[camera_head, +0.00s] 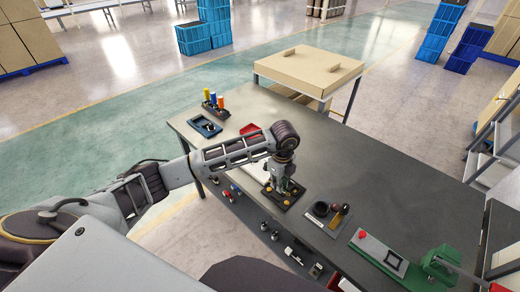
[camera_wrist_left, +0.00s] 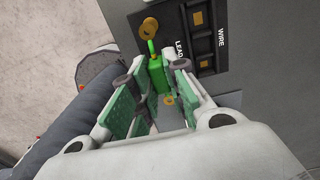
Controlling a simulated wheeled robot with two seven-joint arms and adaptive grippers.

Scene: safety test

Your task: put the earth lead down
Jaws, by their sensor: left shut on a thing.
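The earth lead (camera_wrist_left: 157,72) is a small green piece with a thin yellow-green tip, seen in the left wrist view. My left gripper (camera_head: 282,186) is shut on it; its green-padded fingers lie on either side of the lead in the wrist view. The lead is over or at the edge of a black board (camera_wrist_left: 175,27) with brass terminals and the words LEAD and WIRE. I cannot tell whether the lead touches the board. In the head view the board (camera_head: 274,202) lies on the grey bench under my gripper, which partly hides it. My right gripper is not in view.
On the grey bench (camera_head: 380,170) stand a blue tray (camera_head: 205,126), colored bottles (camera_head: 214,104), a red tray (camera_head: 250,129), a black tray with a brown-handled thing (camera_head: 328,216), a grey box (camera_head: 378,253) and a green machine (camera_head: 437,266). The bench's far right is clear.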

